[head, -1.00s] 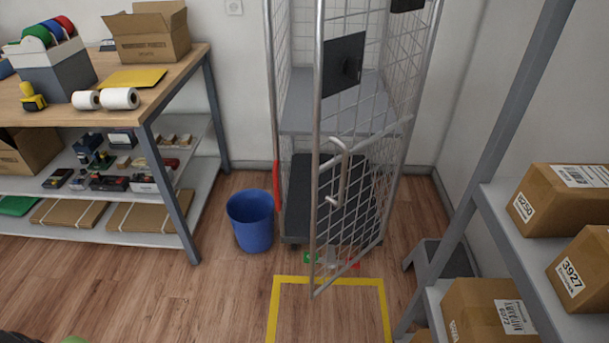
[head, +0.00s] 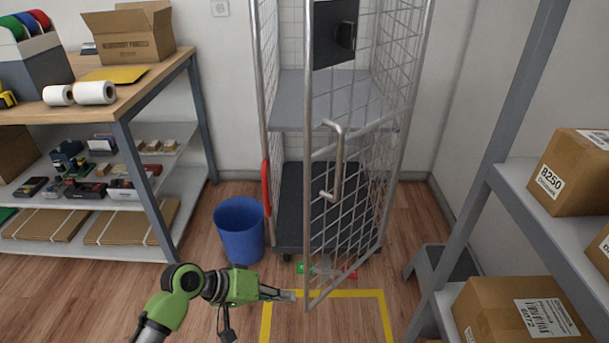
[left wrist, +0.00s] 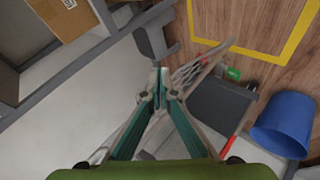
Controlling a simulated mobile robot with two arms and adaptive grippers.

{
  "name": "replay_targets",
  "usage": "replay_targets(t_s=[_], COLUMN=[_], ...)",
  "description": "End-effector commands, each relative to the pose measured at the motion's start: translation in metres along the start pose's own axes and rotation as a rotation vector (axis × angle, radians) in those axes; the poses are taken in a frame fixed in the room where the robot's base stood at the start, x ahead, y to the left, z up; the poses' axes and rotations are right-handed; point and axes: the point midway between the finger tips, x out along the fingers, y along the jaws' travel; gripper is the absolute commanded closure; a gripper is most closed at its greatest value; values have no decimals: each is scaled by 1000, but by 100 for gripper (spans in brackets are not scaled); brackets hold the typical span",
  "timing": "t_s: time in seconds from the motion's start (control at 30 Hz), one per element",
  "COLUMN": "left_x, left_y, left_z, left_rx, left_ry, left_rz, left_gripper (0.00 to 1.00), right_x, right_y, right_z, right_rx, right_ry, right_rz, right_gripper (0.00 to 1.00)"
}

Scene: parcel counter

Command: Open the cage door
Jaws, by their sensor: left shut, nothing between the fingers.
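The cage door (head: 350,215) is a grey wire-mesh panel with a tube frame and an upright bar handle (head: 337,160). It stands ajar, its free edge swung out toward me and its other edge at the cage's right side. My left gripper (head: 291,295) is shut and empty. In the head view it shows just left of the door's lower free corner; whether it touches cannot be told. In the left wrist view, the shut fingertips (left wrist: 160,72) appear in front of the door's mesh (left wrist: 190,72). My right gripper is not in view.
A blue bin (head: 240,230) stands left of the cage (head: 265,100). A workbench (head: 160,85) with lower shelves is at left. A shelf rack (head: 500,180) with cartons and a grey step stool (head: 440,275) are at right. Yellow tape (head: 345,293) marks bare floor before the cage.

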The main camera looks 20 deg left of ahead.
Motion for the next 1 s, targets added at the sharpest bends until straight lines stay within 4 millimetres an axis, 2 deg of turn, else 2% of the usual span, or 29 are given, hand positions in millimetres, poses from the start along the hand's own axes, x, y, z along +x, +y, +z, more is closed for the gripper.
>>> replay_targets(t_s=[0.03,0.2,0.3,0.4,0.5,0.63,0.77,1.0], left_x=[-8,-55,-90,-119,-137,-141,-129,-90], left_y=[9,44,60,69,74,79,88,114], left_z=[-32,-133,-183,-219,-239,-248,-254,-275], left_rx=[-51,-250,-349,-421,-462,-480,-479,-478], left_ry=[39,160,223,267,291,299,298,297], left_rz=[66,323,458,562,624,651,651,652], left_gripper=[100,100,100,100,100,100,100,100], right_x=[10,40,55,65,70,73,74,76], right_y=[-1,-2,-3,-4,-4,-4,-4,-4], right_z=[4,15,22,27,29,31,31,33], right_rx=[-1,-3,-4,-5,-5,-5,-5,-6], right_ry=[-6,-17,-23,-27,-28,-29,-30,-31], right_rz=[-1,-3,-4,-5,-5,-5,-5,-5], right_gripper=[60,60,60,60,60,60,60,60])
